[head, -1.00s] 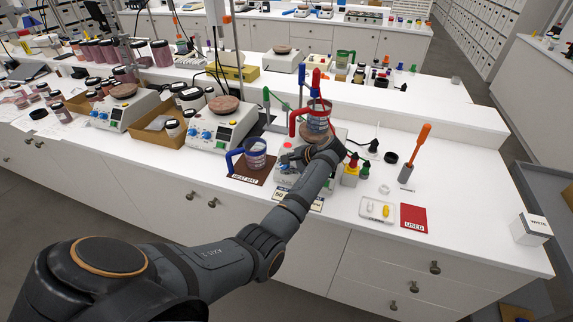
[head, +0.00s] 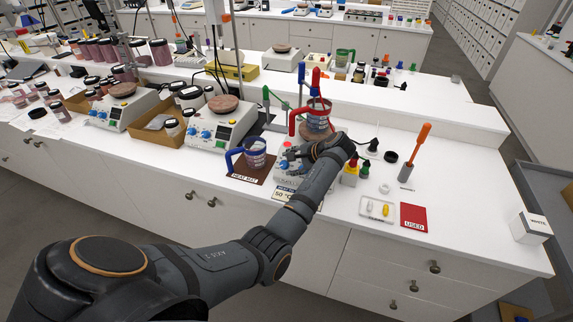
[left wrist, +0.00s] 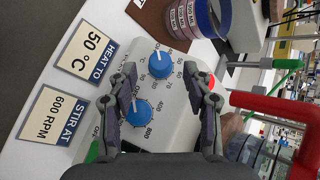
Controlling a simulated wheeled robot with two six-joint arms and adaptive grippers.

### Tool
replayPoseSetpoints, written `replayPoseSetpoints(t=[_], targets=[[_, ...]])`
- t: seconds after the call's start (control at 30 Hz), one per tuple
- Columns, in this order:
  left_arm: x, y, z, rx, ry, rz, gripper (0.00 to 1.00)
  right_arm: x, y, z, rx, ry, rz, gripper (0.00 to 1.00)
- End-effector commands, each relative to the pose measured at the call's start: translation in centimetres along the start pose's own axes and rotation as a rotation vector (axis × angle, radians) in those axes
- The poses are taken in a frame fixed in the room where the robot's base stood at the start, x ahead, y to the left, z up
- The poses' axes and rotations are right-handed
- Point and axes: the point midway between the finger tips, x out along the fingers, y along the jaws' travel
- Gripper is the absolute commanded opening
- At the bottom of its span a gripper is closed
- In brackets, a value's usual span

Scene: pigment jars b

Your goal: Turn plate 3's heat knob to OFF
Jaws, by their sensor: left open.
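The hot plate (head: 283,178) under my left arm is the third in the front row. The left wrist view shows its white panel (left wrist: 178,128) with two blue knobs. The upper knob (left wrist: 158,62) has a scale with numbers such as 40 and 70, so it looks like the heat knob. The lower knob (left wrist: 140,112) has 400 to 800 around it. I cannot read their exact settings. My left gripper (head: 292,155) is open above the panel. In the wrist view its fingertips (left wrist: 160,72) lie either side of the upper knob; contact cannot be told. My right gripper is not in view.
A beaker with a red handle (head: 317,121) stands on the plate's back. A blue-handled mug (head: 255,155) is on the brown heat mat at left. Cards read "HEAT TO 50 °C" (left wrist: 88,50) and "STIR AT 600 RPM" (left wrist: 55,115). Dropper bottles (head: 350,174) stand right of the plate.

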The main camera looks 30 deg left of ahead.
Motion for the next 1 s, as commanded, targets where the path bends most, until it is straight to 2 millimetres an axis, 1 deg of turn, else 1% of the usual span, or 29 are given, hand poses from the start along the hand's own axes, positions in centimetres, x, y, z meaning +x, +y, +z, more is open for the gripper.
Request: replayPoseSetpoints(t=[0.03, 0.2, 0.3, 0.4, 0.6, 0.93, 1.0], targets=[[-1.4, 0.0, -0.2, 0.000, 0.006, 0.001, 0.50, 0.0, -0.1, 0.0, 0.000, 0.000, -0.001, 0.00], [-5.5, 0.1, -0.1, 0.001, 0.004, 0.002, 0.50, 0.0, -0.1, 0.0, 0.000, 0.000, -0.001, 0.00], [-7.3, 0.0, -0.1, 0.000, 0.004, 0.001, 0.50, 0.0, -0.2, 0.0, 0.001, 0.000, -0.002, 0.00], [-8.4, 0.1, -0.1, 0.001, 0.002, 0.001, 0.50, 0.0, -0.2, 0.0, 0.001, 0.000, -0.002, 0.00], [-8.9, 0.0, 0.0, 0.001, 0.000, 0.001, 0.50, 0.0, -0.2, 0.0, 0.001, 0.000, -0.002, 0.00], [-8.9, 0.0, 0.0, 0.001, 0.000, 0.001, 0.50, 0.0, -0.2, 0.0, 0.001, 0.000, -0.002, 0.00], [-8.5, 0.3, 0.1, -0.004, 0.002, 0.006, 0.50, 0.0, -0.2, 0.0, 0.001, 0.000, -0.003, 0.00]])
